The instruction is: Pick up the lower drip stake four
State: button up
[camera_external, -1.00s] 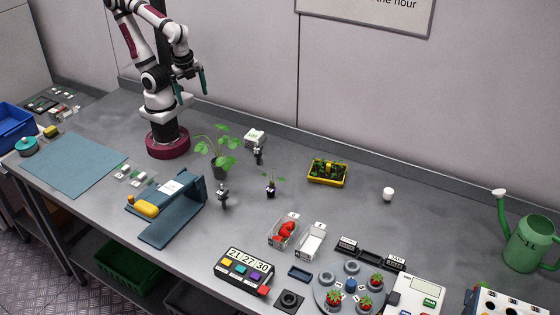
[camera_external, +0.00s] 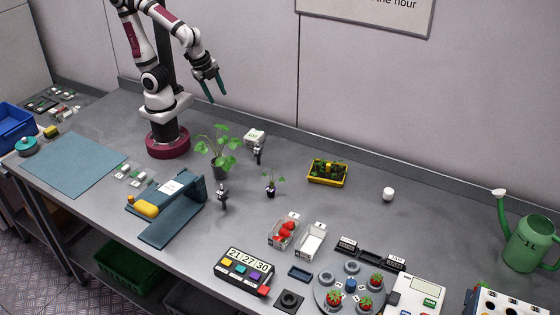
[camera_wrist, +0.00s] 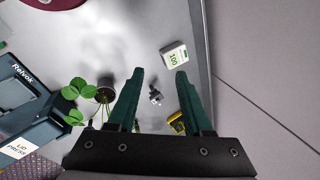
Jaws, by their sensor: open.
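Two small dark stake-like pieces stand on the bench; I cannot read a number on either. One (camera_external: 258,154) is just in front of the white box marked 100, right of the potted strawberry plant. The other (camera_external: 223,196) is nearer the bench front, right of the blue press. My gripper (camera_external: 216,93) is open and empty, high above the bench and pointing down. In the wrist view, its green fingers (camera_wrist: 160,72) are spread, with a small dark piece (camera_wrist: 155,97) below between them. The nearer piece is not clear in that view.
The potted plant (camera_external: 222,150) stands close to the stakes, its leaves spreading around it. The white box (camera_external: 255,136) is behind. A small seedling pot (camera_external: 271,191), yellow planter (camera_external: 327,172) and blue press (camera_external: 172,210) stand around. The right rear bench is mostly clear.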

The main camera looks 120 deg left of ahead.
jog(key=w+a+f+m+t, duration=0.1)
jog(key=w+a+f+t, duration=0.3)
jog(key=w+a, duration=0.7)
jog(key=m+t+h, duration=0.3)
jog(key=t+h, duration=0.1)
jog(key=h, duration=0.8)
send_near(257, 153)
jog(key=w+d, duration=0.1)
jog(key=w, duration=0.2)
jog(key=shift+t, duration=0.3)
jog(key=f, duration=0.5)
jog(key=shift+s+d+f, duration=0.1)
jog(key=shift+s+d, duration=0.1)
jog(key=shift+d, duration=0.05)
jog(key=x, duration=0.2)
jog(key=shift+w+d+f, duration=0.1)
jog(key=shift+w+f, duration=0.05)
jog(key=shift+f, duration=0.15)
jog(key=shift+w+d+f, duration=0.1)
jog(key=shift+w+d, duration=0.05)
jog(key=shift+w, duration=0.05)
grip_shut()
